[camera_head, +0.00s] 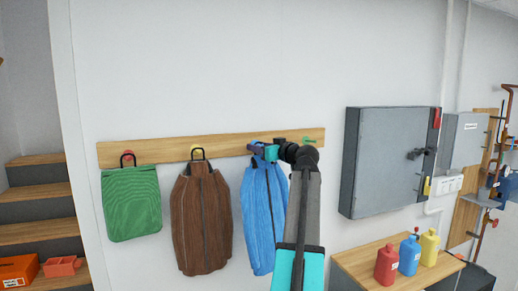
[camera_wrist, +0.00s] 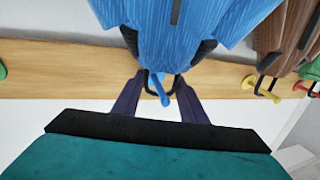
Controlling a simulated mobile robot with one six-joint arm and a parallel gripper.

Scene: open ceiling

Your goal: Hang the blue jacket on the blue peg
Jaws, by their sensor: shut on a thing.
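The blue jacket (camera_head: 262,215) hangs in front of the wooden rail, beside the brown jacket. Its upper part also shows in the wrist view (camera_wrist: 175,35), upside down. My gripper (camera_head: 263,151) is at the jacket's collar, shut on its dark hanging loop. In the wrist view my gripper (camera_wrist: 158,80) has its purple fingers on either side of the loop. The blue peg (camera_wrist: 160,90) shows between the fingers, at the loop; it appears to lie within the loop, but whether it bears the jacket I cannot tell. In the head view my gripper mostly hides the peg.
The wooden rail (camera_head: 230,141) runs along the wall. A green bag (camera_head: 131,203) hangs on its red peg and a brown jacket (camera_head: 201,222) on its yellow peg. The green peg (camera_head: 309,141) is bare. A grey cabinet (camera_head: 385,160) and bottles on a bench (camera_head: 358,262) stand at right.

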